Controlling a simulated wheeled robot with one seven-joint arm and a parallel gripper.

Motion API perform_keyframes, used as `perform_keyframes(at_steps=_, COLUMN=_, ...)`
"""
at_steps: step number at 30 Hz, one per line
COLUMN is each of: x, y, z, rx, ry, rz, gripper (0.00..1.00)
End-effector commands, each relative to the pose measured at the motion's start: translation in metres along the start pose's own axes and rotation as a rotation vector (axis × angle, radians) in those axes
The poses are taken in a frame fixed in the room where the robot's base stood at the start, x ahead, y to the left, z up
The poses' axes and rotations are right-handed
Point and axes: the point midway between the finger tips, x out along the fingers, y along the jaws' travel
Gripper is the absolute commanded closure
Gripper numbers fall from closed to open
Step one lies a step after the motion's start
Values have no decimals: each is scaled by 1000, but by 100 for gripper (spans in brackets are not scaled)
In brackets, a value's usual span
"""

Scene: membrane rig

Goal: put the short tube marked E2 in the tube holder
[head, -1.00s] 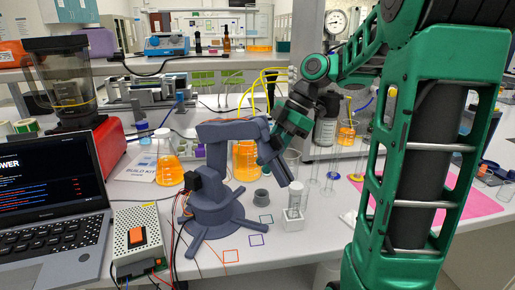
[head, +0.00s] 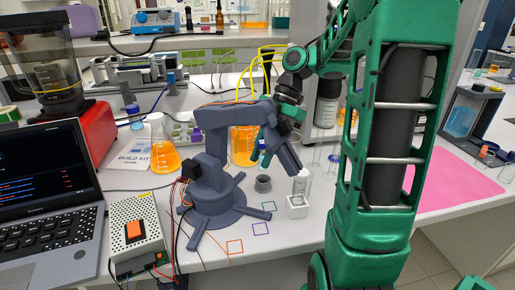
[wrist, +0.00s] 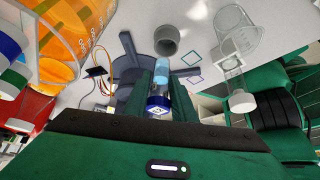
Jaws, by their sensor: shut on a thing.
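My gripper (wrist: 161,92) is shut on a short tube (wrist: 160,72) with a light blue part and a dark blue and white end. The tube also shows small below my gripper (head: 267,137) in the head view, above the bench beside the blue-grey model arm. A grey round cup (head: 263,184), open at the top and seemingly empty, stands on the bench; it also shows in the wrist view (wrist: 166,40), beyond the tube and apart from it. I cannot tell for certain if this cup is the tube holder.
The blue-grey model arm (head: 217,202) stands close left of the cup and reaches over it. A clear block (head: 297,208) with an upright white-capped tube (head: 301,183) is to the right. Orange flasks (head: 163,155) stand behind. Colored squares mark the bare front bench.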

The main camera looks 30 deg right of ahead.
Motion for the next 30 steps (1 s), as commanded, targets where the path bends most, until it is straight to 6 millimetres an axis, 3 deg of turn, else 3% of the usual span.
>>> perform_keyframes(at_steps=30, x=58, y=-1, z=32, rx=7, ry=3, rz=-8, gripper=98)
